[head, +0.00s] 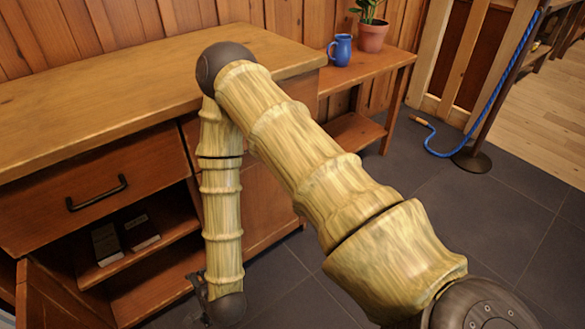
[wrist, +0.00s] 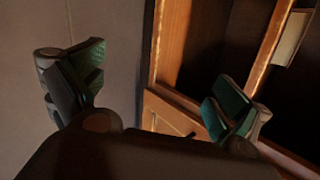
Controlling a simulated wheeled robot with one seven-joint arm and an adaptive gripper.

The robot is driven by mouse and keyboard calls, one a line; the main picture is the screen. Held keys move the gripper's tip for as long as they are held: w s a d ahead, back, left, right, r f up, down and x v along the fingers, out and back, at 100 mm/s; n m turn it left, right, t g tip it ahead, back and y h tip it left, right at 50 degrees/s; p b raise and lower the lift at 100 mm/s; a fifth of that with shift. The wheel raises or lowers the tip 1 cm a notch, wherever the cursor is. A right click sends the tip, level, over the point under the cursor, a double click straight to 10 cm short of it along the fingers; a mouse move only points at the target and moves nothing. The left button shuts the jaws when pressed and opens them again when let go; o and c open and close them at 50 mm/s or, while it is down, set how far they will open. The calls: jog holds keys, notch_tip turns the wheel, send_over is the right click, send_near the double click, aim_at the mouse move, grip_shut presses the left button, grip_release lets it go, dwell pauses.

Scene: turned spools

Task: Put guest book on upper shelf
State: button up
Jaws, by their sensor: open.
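My gripper (wrist: 158,95) is open, with nothing between its green-padded fingers. In the head view my gripper (head: 199,288) hangs low in front of the cabinet, partly hidden by my arm. The open cabinet compartment has an upper shelf (head: 170,238) and a lower board (head: 150,298). Two small book-like items lie on the upper shelf: a grey-white one (head: 107,244) and a darker one with a pale edge (head: 142,232). I cannot tell whether either is the guest book. A pale item (wrist: 291,38) shows at the wrist view's upper right, apart from the fingers.
A closed drawer (head: 95,192) with a dark handle sits above the compartment. An open door (head: 50,300) stands at lower left. A side table (head: 372,66) holds a blue mug (head: 340,50) and a potted plant (head: 371,35). A rope post (head: 473,158) stands right; the dark floor between is clear.

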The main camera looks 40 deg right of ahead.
jog(key=s+d+f+n+g+h, duration=0.1)
jog(key=s+d+f+n+g, duration=0.2)
jog(key=s+d+n, duration=0.5)
jog(key=s+d+f+n+g, duration=0.3)
jog(key=s+d+n+g, duration=0.2)
jog(key=s+d+n, duration=0.3)
jog(key=s+n, duration=0.3)
jog(key=s, duration=0.4)
jog(key=shift+s+d+f+h, duration=0.15)
jog(key=shift+s+f+h, duration=0.15)
jog(key=shift+s+h, duration=0.1)
jog(key=shift+w, duration=0.1)
jog(key=shift+c, duration=0.2)
